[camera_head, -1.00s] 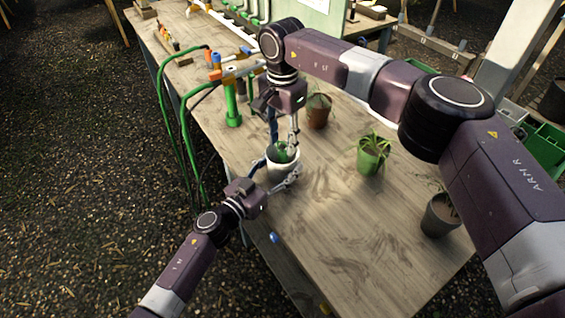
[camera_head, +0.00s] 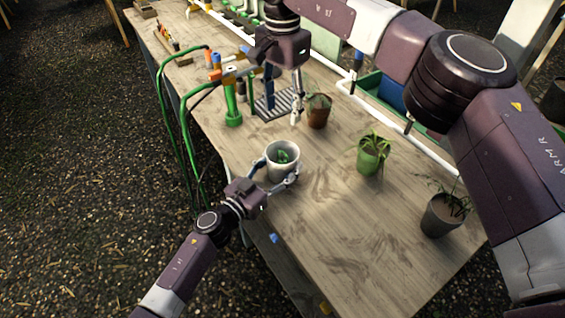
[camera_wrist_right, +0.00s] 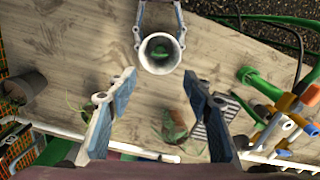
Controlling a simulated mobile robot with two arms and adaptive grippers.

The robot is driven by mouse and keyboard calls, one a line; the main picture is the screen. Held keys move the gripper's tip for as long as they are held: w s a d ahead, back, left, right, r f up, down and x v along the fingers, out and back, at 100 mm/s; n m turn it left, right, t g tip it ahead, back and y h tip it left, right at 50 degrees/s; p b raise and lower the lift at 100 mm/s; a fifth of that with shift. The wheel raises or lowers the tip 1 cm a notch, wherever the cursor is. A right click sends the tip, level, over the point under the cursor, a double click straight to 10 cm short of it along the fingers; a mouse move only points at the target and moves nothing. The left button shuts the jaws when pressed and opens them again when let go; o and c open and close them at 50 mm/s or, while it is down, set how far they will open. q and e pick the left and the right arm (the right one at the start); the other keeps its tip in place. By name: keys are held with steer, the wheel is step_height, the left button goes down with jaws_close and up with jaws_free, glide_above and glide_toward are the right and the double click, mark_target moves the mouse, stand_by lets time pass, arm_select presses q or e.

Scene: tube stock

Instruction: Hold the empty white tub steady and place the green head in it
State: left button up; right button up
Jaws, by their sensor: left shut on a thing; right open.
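The white tub (camera_head: 282,163) stands upright on the table near its left edge. It also shows at the top of the right wrist view (camera_wrist_right: 159,53). The green head (camera_head: 284,156) lies inside the tub; in the right wrist view it shows within the rim (camera_wrist_right: 161,50). My left gripper (camera_head: 277,172) is shut on the tub, one finger on each side of it. My right gripper (camera_head: 284,107) is open and empty above the table, up and away from the tub; its spread fingers show in the right wrist view (camera_wrist_right: 153,90).
A brown pot (camera_head: 318,112), a green pot (camera_head: 371,156) and a dark pot (camera_head: 440,215) with plants stand on the table (camera_head: 330,240). Green hoses and a pipe fitting (camera_head: 232,105) stand left. A dark slotted tray (camera_head: 272,108) lies behind the tub. The front tabletop is clear.

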steer(key=shift+r, duration=0.75)
arm_select(q)
steer(key=o, duration=1.2)
